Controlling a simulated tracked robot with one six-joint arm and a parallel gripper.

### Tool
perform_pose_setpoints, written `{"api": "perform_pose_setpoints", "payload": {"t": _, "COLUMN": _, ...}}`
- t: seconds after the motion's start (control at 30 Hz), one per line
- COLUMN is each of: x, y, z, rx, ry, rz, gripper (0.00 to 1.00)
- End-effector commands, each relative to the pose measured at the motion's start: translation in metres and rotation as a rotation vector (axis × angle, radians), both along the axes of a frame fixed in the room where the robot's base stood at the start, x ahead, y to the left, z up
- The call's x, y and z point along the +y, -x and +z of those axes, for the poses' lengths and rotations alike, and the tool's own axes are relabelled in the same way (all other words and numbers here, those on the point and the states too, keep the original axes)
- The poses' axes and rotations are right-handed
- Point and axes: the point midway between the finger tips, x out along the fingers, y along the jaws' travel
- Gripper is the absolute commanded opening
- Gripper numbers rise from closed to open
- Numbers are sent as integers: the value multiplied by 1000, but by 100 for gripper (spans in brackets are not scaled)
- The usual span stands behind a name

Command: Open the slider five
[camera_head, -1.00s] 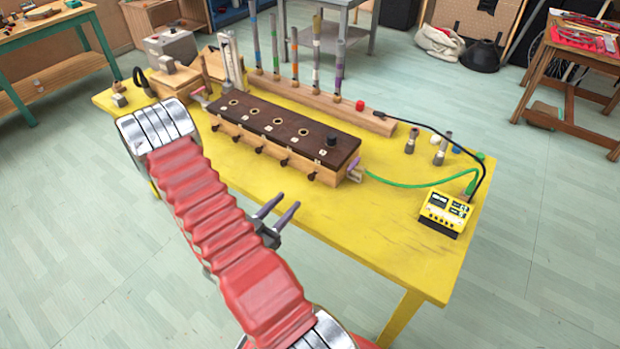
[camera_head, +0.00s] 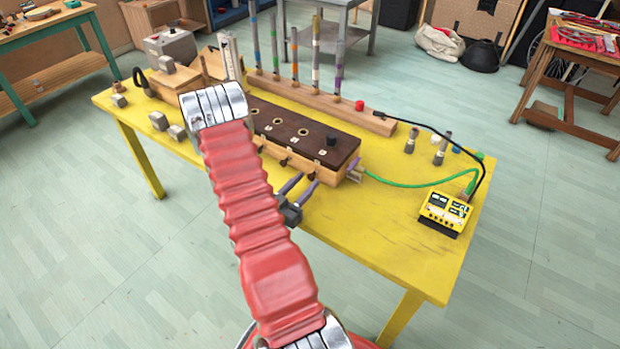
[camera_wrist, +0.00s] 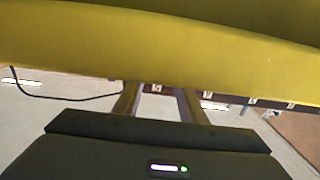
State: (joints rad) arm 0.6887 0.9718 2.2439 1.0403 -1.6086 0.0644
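A long wooden box with a dark brown top (camera_head: 297,128) stands on the yellow table, with round holes in its top. Dark slider knobs (camera_head: 283,162) line its front face; my arm hides its left part. My gripper (camera_head: 303,186) is in front of the box's right front, fingers apart and empty. In the wrist view, my gripper (camera_wrist: 157,98) frames a small white label (camera_wrist: 157,88) on the dark strip between its fingers. That label's number is too blurred to read surely. I cannot tell whether a finger touches a knob.
The yellow table (camera_head: 390,240) is clear in front of the box. A wooden rail (camera_head: 375,122) with coloured tubes stands behind it. A green cable (camera_head: 400,184) runs right to a yellow meter box (camera_head: 443,211). Small grey blocks (camera_head: 158,121) lie at left.

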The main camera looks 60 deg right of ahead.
Motion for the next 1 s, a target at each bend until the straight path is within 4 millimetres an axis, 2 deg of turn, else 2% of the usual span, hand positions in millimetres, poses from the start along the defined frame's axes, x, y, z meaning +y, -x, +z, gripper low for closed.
{"api": "perform_pose_setpoints", "payload": {"t": 0.1, "x": -15, "y": 3, "z": 0, "rx": -1, "ry": 0, "rz": -3, "gripper": 38}}
{"api": "perform_pose_setpoints", "payload": {"t": 0.3, "x": -32, "y": 5, "z": 0, "rx": 0, "ry": 0, "rz": -1, "gripper": 38}}
{"api": "perform_pose_setpoints", "payload": {"t": 0.67, "x": -35, "y": 6, "z": 0, "rx": 1, "ry": -1, "rz": 0, "gripper": 38}}
{"api": "perform_pose_setpoints", "payload": {"t": 1.0, "x": -34, "y": 5, "z": 0, "rx": 0, "ry": 0, "rz": 0, "gripper": 14}}
